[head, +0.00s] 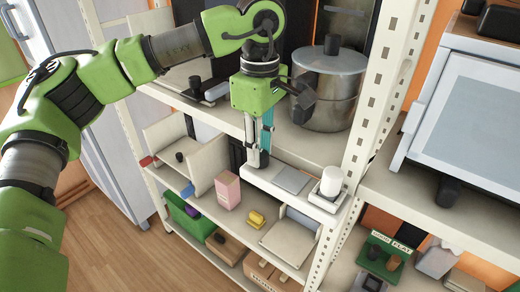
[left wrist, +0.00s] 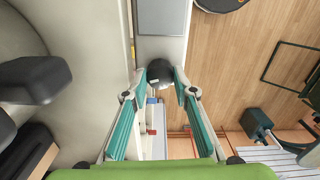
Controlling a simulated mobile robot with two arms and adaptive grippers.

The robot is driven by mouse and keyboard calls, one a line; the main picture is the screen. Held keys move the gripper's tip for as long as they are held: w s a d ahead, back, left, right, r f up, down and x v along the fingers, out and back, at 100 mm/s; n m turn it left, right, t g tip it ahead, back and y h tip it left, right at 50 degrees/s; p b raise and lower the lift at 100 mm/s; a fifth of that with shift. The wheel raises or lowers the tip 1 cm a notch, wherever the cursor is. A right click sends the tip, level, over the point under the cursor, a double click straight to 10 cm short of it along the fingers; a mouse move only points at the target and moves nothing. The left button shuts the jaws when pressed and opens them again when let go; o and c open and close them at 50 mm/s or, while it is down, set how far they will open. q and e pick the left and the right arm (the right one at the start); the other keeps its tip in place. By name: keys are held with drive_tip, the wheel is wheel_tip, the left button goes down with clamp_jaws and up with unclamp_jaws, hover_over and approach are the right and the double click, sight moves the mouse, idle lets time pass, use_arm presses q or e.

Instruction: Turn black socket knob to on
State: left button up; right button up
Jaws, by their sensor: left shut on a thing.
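The black socket knob (left wrist: 160,72) is a dark round knob at the end of a white strip (left wrist: 172,48). In the left wrist view it sits between the tips of my left gripper (left wrist: 163,82), which is shut on it. In the head view my left gripper (head: 258,162) points down at the left end of the white strip (head: 276,190) on the shelf edge, and its fingers hide the knob. The strip also carries a grey plate (head: 292,180) and a white cylinder (head: 331,182). My right gripper is not in view.
A lidded steel pot (head: 326,90) stands on the shelf close to the right of my left gripper. A cream rack post (head: 378,85) rises further right. Lower shelves hold a pink box (head: 228,189), a yellow object (head: 257,219) and a green bin (head: 187,214).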

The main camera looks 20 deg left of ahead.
use_arm(q)
drive_tip(key=m+b, duration=0.1)
drive_tip(key=m, duration=0.3)
drive_tip(key=shift+m, duration=0.3)
drive_tip(key=shift+r+m+b, duration=0.1)
drive_tip(key=shift+m+b, duration=0.2)
drive_tip(key=shift+m, duration=2)
drive_tip(key=shift+w, duration=0.1)
drive_tip(key=o, duration=0.8)
drive_tip(key=shift+o, duration=0.2)
drive_tip(key=shift+r, duration=0.2)
wheel_tip(320, 180, up, 12)
drive_tip(key=shift+f, duration=0.2)
